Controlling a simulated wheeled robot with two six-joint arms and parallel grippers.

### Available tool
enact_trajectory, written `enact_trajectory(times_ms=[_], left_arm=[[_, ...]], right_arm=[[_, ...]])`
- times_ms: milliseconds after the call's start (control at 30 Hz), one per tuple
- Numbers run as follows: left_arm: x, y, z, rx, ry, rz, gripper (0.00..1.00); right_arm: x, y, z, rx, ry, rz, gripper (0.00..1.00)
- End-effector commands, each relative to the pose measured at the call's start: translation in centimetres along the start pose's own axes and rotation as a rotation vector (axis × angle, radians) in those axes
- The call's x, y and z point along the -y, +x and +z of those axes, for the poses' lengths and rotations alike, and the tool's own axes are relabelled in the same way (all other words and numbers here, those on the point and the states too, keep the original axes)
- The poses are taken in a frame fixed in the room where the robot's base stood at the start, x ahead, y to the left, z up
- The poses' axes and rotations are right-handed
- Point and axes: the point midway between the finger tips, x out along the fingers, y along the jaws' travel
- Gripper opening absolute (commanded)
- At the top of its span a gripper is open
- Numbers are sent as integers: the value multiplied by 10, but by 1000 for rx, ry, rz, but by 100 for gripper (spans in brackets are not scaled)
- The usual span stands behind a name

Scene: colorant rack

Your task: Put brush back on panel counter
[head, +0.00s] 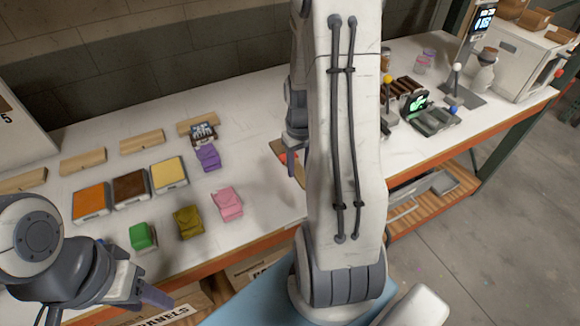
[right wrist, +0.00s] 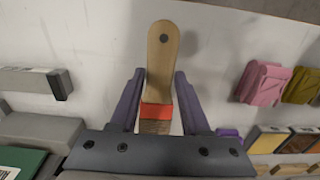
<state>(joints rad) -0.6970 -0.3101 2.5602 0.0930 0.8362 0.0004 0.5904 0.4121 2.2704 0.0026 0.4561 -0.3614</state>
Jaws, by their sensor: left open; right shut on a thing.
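The brush has a pale wooden handle (right wrist: 162,60) with a dark hole and a red band (right wrist: 156,110). In the right wrist view it lies between the two purple fingers of my right gripper (right wrist: 160,105), which is shut on it over the white counter (head: 262,110). In the head view only a bit of the brush's red band (head: 284,158) shows beside my right arm, which hides most of it. I cannot tell whether it touches the counter. My left gripper (head: 150,290) is open and empty at the counter's front edge, lower left.
Orange (head: 91,201), brown (head: 131,187) and yellow (head: 169,174) panels lie on the left. Green (head: 142,236), olive (head: 188,222), pink (head: 228,203) and purple (head: 208,157) pieces lie near them. Wooden blocks (head: 142,142) line the back. Devices (head: 433,115) stand at right.

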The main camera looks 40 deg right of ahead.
Motion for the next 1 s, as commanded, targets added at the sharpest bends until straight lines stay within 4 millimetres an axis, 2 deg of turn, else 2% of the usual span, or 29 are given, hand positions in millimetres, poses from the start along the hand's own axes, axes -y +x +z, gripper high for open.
enact_trajectory(times_ms=[100,300,400,633,900,933,967,1000], left_arm=[[-1,-8,0,0,-1,0,50],[-1,-13,-1,0,-1,0,50],[-1,-15,-1,0,-1,0,50],[-2,-24,-1,0,-1,0,50],[-2,-23,-1,0,-1,0,50],[-2,-23,-1,0,-1,0,50],[-2,-23,-1,0,-1,0,50],[-2,-23,-1,0,-1,0,50]], right_arm=[[-1,13,-24,3,0,-1,0],[-2,26,-44,1,2,0,0],[-3,33,-46,4,4,-1,0],[-3,64,-44,5,5,-1,0],[-4,68,-45,0,5,0,0],[-4,68,-45,1,5,0,58],[-4,68,-45,1,5,0,69],[-4,68,-45,1,5,0,76]])
